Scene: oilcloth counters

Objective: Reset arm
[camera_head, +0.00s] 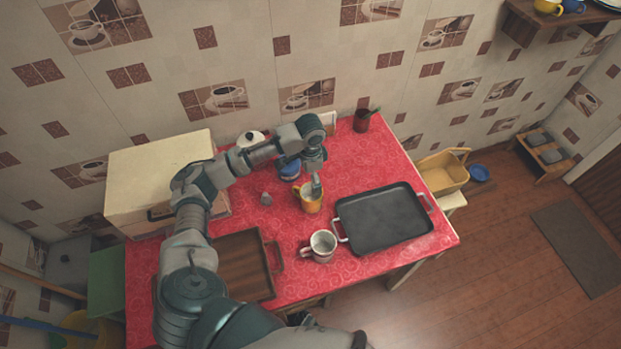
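My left arm comes in from the bottom left and bends over the red oilcloth counter (345,158). My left gripper (316,190) points down at the orange-yellow mug (309,203). Its tip overlaps the mug's rim in the camera_head view. The fingers are too small to tell whether they are open or shut, or whether they touch the mug. My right gripper is not in view.
A white mug (320,246) stands in front, beside a black tray (384,220) with white handles. A brown wooden tray (246,262) lies left, partly behind my arm. A blue-lidded jar (289,170), cream box (158,172) and dark red cup (361,121) stand farther back.

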